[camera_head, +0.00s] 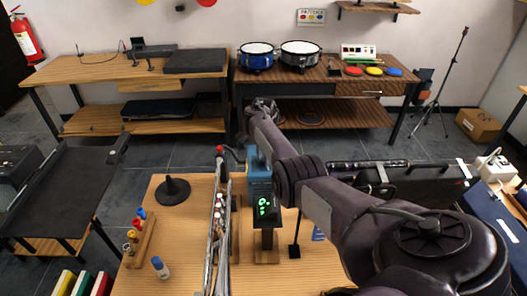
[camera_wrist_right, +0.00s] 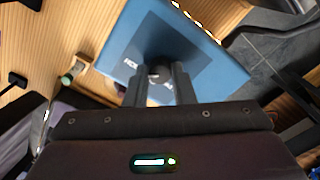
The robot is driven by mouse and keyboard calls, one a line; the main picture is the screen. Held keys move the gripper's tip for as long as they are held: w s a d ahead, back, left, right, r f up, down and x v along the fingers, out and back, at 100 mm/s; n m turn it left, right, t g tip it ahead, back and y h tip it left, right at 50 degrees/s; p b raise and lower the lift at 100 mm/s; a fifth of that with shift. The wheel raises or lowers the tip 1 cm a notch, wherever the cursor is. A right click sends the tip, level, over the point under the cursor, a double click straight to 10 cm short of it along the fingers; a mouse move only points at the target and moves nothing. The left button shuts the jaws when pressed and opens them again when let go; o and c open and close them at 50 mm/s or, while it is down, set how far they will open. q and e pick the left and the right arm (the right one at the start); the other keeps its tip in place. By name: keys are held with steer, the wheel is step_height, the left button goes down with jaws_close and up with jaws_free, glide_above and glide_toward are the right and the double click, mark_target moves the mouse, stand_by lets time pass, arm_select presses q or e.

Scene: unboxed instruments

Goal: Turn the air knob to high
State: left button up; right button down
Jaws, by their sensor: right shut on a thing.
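The air knob (camera_wrist_right: 159,73) is a small dark round knob on the face of a blue box, seen in the right wrist view. The blue box (camera_wrist_right: 125,35) has a darker panel with white lettering partly covered by my fingers. My right gripper (camera_wrist_right: 160,80) has its two dark fingers on either side of the knob, shut on it. The knob's setting is not readable. My left gripper is not in view.
The wooden table (camera_head: 184,232) holds a rail of metal instruments (camera_head: 218,225) left of the box, a black stand (camera_head: 173,188), and a small bottle (camera_head: 160,267). A black case (camera_head: 420,185) lies to the right. Drums stand on the rear bench.

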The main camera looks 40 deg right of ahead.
steer(key=shift+m, duration=1.1)
steer(key=c, duration=1.2)
jaws_free()
steer(key=shift+c, duration=0.2)
steer(key=shift+r, duration=0.1)
step_height(320, 180, up, 8)
steer(key=shift+f, duration=0.15)
steer(key=shift+f, duration=0.1)
